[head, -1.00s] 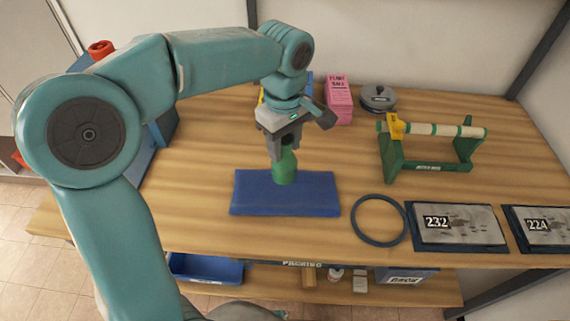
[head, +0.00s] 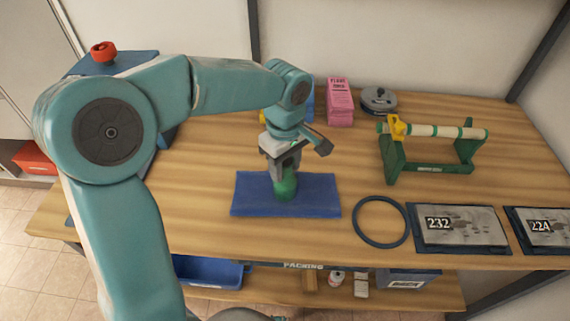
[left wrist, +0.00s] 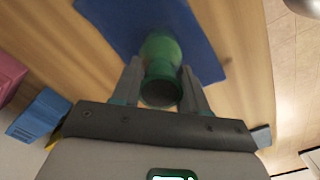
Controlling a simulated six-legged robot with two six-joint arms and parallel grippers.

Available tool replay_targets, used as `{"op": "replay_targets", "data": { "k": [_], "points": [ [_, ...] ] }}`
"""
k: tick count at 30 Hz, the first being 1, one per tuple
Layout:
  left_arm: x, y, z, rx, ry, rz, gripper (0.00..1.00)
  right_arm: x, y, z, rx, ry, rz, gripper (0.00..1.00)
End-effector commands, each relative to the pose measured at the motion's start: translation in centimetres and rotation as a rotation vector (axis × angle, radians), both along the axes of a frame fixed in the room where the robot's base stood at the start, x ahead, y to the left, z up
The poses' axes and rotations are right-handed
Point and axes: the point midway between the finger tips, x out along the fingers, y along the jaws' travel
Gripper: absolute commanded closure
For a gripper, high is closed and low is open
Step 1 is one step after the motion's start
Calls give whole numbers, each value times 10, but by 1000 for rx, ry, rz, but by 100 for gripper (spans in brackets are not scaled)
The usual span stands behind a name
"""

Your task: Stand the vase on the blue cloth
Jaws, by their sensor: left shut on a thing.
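The green vase (head: 286,190) is upright over the middle of the blue cloth (head: 250,198), which lies flat on the wooden table. My left gripper (head: 284,170) is shut on the vase from above, around its upper part. In the left wrist view the vase (left wrist: 161,62) sits between the two fingers of the left gripper (left wrist: 160,85), with the blue cloth (left wrist: 205,50) behind it. The vase's base appears to be at the cloth, but I cannot tell whether it touches. My right gripper is not in view.
A dark blue ring (head: 381,222) lies right of the cloth, beside a plate marked 232 (head: 460,228). A green stand (head: 430,160) with a roller is at the right. A pink box (head: 340,102) and a grey round tin (head: 379,100) stand at the back. Bare table surrounds the cloth.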

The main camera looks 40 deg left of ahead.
Motion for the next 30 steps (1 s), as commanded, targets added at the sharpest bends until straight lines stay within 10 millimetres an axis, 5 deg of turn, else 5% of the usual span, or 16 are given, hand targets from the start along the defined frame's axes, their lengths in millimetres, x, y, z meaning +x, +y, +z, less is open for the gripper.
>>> {"op": "replay_targets", "data": {
  "k": [7,8,10,20,30],
  "points": [
    [-2,-1,-12,-2,15,-3,100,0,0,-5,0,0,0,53],
    [-3,-1,-13,-1,17,-4,47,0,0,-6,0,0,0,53],
    [-2,-1,-13,-1,16,-4,31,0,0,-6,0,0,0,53],
    [-2,-1,-4,-1,9,-2,31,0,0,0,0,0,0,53],
    [0,-1,66,-1,1,-1,31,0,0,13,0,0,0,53]
  ]
}}
